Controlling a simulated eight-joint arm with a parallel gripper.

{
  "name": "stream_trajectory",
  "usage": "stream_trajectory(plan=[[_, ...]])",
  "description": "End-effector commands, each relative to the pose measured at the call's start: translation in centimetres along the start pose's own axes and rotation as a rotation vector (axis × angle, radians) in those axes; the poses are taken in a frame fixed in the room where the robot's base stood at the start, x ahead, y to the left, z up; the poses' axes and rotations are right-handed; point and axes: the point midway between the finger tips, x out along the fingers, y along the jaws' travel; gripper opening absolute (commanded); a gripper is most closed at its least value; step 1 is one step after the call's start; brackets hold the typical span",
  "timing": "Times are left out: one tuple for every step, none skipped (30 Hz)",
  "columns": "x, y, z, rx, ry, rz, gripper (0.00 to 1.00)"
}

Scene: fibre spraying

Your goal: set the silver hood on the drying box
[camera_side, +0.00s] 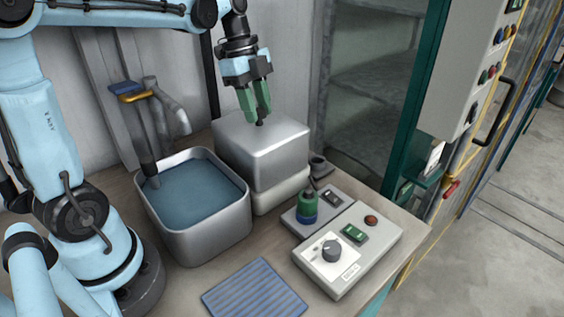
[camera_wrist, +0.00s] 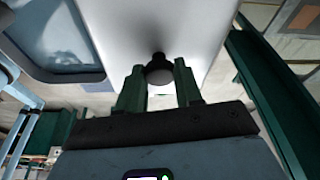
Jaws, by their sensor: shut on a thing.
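The silver hood (camera_side: 248,152) is a boxy metal cover with a small dark knob on top. It is level, directly over the pale drying box (camera_side: 283,193), whose lower part shows beneath it. No clear gap shows between them, but I cannot tell whether the hood's full weight rests there. My gripper (camera_side: 259,118) points down with its green fingers shut on the knob. In the wrist view, the dark knob (camera_wrist: 160,70) lies between my gripper's fingertips (camera_wrist: 158,80), with the hood's pale top (camera_wrist: 150,25) behind it. The far sides of the box are hidden.
A metal basin (camera_side: 205,244) of blue liquid stands close to the hood's left. A teal-framed cabinet is at right.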

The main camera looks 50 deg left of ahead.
Motion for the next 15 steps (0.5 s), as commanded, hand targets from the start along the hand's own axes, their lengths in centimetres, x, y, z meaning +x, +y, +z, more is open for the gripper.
stream_trajectory(plan=[[0.09,-0.01,0.02,0.0,0.0,0.0,0.0],[0.14,-0.01,0.03,0.0,0.0,0.0,0.0],[0.21,-0.01,0.05,0.0,0.0,0.0,0.0],[0.27,-0.01,0.07,0.0,0.0,0.0,0.0],[0.27,0.0,0.07,0.0,0.0,0.0,0.38],[0.25,0.0,0.07,0.0,0.0,0.0,0.44],[0.25,0.0,0.07,0.0,0.0,0.0,0.48],[0.25,0.0,0.06,0.0,0.0,0.0,0.53],[0.25,0.0,0.07,0.0,0.0,0.0,0.59],[0.25,0.0,0.07,0.0,0.0,0.0,0.64],[0.25,0.0,0.07,0.0,0.0,0.0,0.64],[0.25,0.0,0.06,0.0,0.0,0.0,0.64],[0.25,0.0,0.06,0.0,0.0,0.0,0.64],[0.25,0.0,0.06,0.0,0.0,0.0,0.64],[0.25,0.0,0.06,0.0,0.0,0.0,0.64]])
